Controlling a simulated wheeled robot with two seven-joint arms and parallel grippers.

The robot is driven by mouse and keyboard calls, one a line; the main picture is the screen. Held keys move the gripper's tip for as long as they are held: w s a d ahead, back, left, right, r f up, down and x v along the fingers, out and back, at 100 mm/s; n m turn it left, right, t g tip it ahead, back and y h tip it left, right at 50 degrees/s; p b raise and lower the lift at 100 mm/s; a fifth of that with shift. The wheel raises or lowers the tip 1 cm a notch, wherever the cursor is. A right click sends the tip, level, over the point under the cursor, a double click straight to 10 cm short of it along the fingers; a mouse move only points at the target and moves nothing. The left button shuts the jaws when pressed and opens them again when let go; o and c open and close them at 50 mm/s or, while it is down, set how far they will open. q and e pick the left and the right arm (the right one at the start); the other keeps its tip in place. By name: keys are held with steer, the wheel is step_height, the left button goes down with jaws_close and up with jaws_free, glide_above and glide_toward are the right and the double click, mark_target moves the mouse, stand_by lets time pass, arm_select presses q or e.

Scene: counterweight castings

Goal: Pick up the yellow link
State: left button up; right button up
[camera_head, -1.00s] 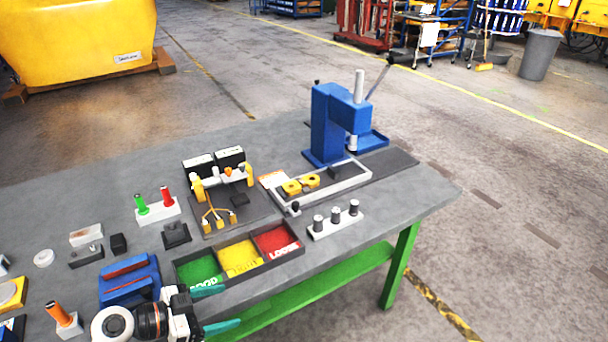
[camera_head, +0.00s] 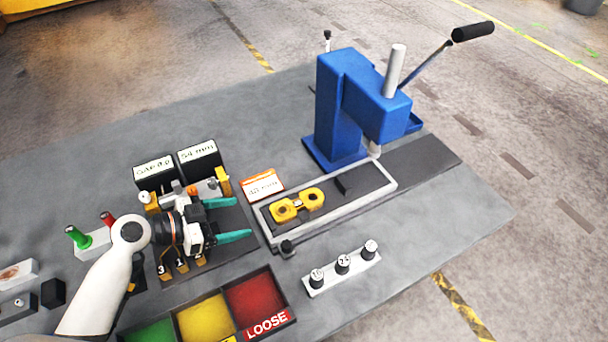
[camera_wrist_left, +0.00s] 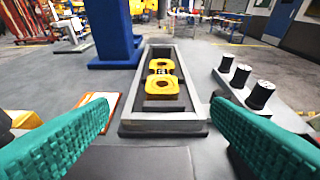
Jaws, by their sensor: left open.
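The yellow link (camera_head: 297,205), two yellow square-ended eyes with round holes joined by a short middle piece, lies in a grey-white rimmed tray (camera_head: 262,222). My left gripper (camera_head: 234,219) is open and empty, left of the tray, its teal fingers pointing right toward the link. In the left wrist view the link (camera_wrist_left: 162,76) lies ahead, between and beyond the two open fingers (camera_wrist_left: 165,135). A dark block stands in the tray to the right of the link. My right gripper is not in view.
A blue arbor press (camera_head: 340,110) with a long lever stands behind the tray. A white block with three dark-topped pins (camera_head: 343,266) sits in front. Green, yellow and red bins (camera_head: 205,318) lie at the front left. An orange-white card (camera_head: 262,185) lies by the tray.

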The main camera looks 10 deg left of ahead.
mark_target(286, 208)
arm_select(q)
steer(key=shift+w+d+f, duration=0.15)
steer(key=shift+w+d, duration=0.15)
steer(key=shift+d, duration=0.4)
steer(key=x, duration=0.2)
steer(key=shift+d+f, duration=0.1)
steer(key=shift+d, duration=0.35)
steer(key=x, duration=0.3)
steer(key=shift+w+f+p, duration=0.15)
steer(key=shift+w+p, duration=0.15)
steer(key=x, duration=0.3)
steer(key=shift+d+f, duration=0.1)
steer(key=shift+d, duration=0.1)
steer(key=shift+w+d+f, duration=0.15)
steer(key=shift+w+d, duration=0.05)
steer(key=shift+w, duration=0.05)
steer(key=shift+s+a, duration=0.1)
steer(key=c, duration=0.4)
jaws_close()
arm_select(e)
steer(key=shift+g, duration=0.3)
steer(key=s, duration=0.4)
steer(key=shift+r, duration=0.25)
